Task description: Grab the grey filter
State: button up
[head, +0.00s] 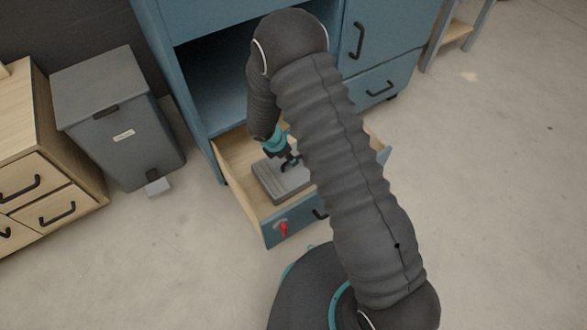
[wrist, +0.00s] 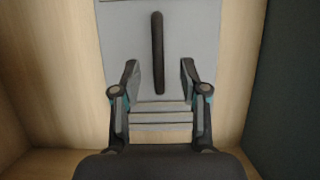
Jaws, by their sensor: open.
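The grey filter (head: 266,182) lies flat in an open wooden drawer (head: 240,182) of the blue cabinet. In the wrist view the filter (wrist: 120,40) is a light grey slab with a dark upright bar (wrist: 158,50) on its face and a slatted part towards me. My gripper (head: 290,161) is over the filter, inside the drawer. In the wrist view my gripper (wrist: 160,68) is open, with one finger on each side of the bar and clear space to both. My arm hides part of the filter and drawer in the head view.
The drawer walls rise around the filter. The blue cabinet (head: 375,55) stands behind, with a dark open compartment above the drawer. A red item (head: 283,229) is on the drawer front. A grey bin (head: 120,135) and wooden drawers (head: 40,190) stand left. Floor on the right is clear.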

jog(key=x, duration=0.4)
jog(key=shift+w+d+f, duration=0.1)
jog(key=shift+w, duration=0.1)
grip_shut()
